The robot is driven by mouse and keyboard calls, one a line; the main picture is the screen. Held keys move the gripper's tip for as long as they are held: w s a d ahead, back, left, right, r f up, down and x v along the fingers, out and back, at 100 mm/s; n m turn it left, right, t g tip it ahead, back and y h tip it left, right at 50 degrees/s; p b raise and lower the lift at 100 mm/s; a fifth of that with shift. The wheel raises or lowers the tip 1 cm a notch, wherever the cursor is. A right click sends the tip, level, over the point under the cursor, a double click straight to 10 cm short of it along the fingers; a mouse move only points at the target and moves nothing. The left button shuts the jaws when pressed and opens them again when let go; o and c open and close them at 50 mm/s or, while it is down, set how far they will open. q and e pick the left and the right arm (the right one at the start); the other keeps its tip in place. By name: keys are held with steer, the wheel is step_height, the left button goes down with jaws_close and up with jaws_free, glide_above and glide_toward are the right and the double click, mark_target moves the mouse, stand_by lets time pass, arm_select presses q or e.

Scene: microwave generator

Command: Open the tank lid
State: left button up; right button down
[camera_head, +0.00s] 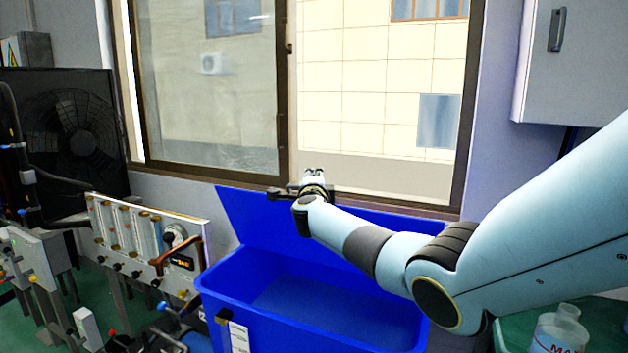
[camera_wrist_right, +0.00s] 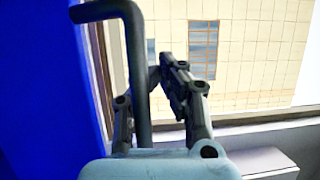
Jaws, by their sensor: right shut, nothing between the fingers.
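The blue tank (camera_head: 215,283) stands below the window with its inside in view. Its blue lid (camera_head: 238,215) is raised and leans back at the tank's far side. My right gripper (camera_head: 314,173) is at the lid's top edge, its fingers shut. In the right wrist view, the right gripper (camera_wrist_right: 163,70) points toward the window, and the lid (camera_wrist_right: 45,90) fills the left side. A dark bent bar (camera_wrist_right: 138,70), seemingly the lid's handle, runs beside the left finger; I cannot tell whether they touch. My left gripper is out of view.
A flowmeter panel (camera_head: 125,235) stands left of the tank, with a dark fan unit (camera_head: 75,135) behind it. A clear bottle (camera_head: 560,330) is at lower right. The window frame (camera_head: 287,90) is close behind the lid. A grey wall cabinet (camera_head: 580,60) hangs at upper right.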

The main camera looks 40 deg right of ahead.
stand_by(0.8)
steer(key=c, duration=1.4)
jaws_free()
steer(key=shift+v, duration=6.05)
steer(key=shift+f, duration=0.15)
